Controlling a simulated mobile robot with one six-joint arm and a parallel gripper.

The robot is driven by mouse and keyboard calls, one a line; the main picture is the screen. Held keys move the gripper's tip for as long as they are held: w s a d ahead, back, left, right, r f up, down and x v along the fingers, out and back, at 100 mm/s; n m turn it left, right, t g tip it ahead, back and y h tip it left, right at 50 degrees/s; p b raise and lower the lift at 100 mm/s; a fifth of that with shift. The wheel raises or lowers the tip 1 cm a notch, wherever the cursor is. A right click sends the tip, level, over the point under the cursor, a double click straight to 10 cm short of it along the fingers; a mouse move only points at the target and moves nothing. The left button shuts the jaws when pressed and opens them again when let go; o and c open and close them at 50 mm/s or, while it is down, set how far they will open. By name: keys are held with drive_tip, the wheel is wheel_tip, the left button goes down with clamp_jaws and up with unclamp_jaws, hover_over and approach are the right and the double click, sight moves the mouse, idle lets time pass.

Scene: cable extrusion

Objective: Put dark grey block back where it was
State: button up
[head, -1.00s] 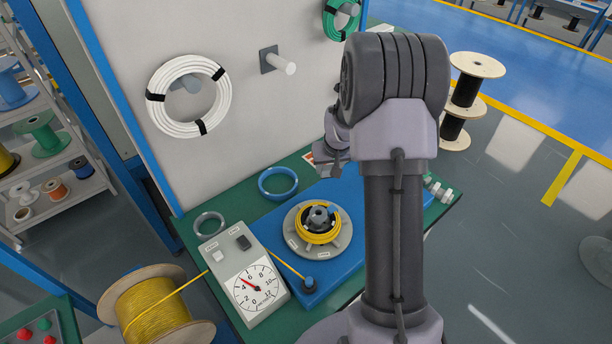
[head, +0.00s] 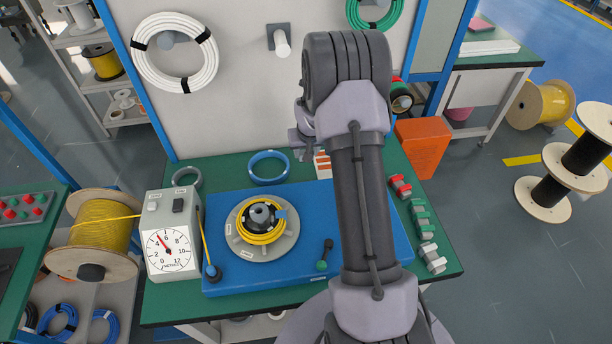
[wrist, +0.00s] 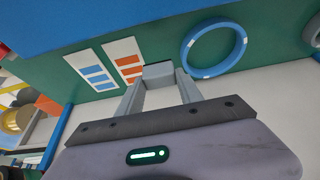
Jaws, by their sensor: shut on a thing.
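In the wrist view my gripper (wrist: 158,80) is shut on a grey block (wrist: 158,70), which sits between the two fingertips. Behind it are the green table top and pale back panel. Two printed cards, one with blue bars (wrist: 93,70) and one with orange bars (wrist: 125,60), lie to the left of the block, and a blue ring (wrist: 187,60) lies to its right. In the head view my arm hides the fingers and the held block.
A blue base plate (head: 225,278) carries a coil of yellow cable (head: 242,230) on a round grey disc. A dial meter (head: 172,262) stands at its left. Coloured clamps (head: 420,220) line the table's right side. An orange bin (head: 423,145) stands behind them.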

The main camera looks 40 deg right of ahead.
wheel_tip(320, 180, down, 9)
drive_tip(key=shift+w+a+f+b, duration=0.1)
drive_tip(key=shift+a+b, duration=0.05)
drive_tip(key=shift+b, duration=1.1)
drive_tip(key=shift+f, duration=0.2)
drive_tip(key=o, duration=1.3)
drive_tip(key=shift+r, duration=0.1)
